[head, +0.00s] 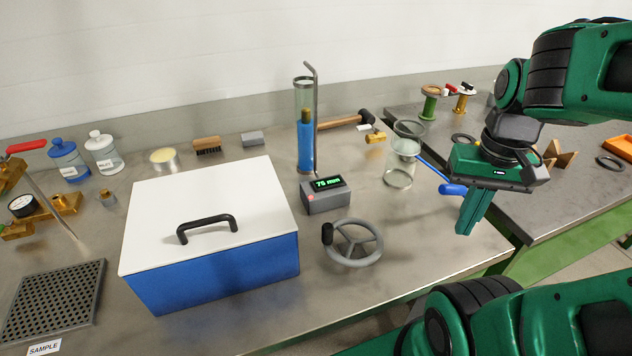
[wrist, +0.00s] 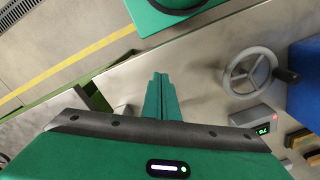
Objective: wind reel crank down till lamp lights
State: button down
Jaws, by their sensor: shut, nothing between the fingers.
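A grey handwheel (head: 356,243) with a black crank knob (head: 327,234) stands at the table's front, right of the blue box. In the wrist view the wheel (wrist: 252,73) is at upper right, with its knob (wrist: 288,76) on the right. Behind it a grey display box (head: 325,197) reads "75 mm" in green and has a small red spot (head: 311,197) on its face; I cannot tell whether that is a lit lamp. A clear tube with a blue column (head: 305,145) stands behind the display. My gripper (head: 467,232) is shut and empty, right of the wheel and apart from it.
A blue box (head: 222,278) with a white lid and black handle is left of the wheel. Glass jars (head: 400,168) and a blue-handled tool (head: 453,189) are near my gripper. A hammer (head: 343,122) lies behind. Spools (head: 429,105) stand on the right table. Bare tabletop lies right of the wheel.

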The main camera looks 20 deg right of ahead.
jog(key=shift+w+f, duration=0.25)
jog(key=shift+w, duration=0.35)
dwell(1.3)
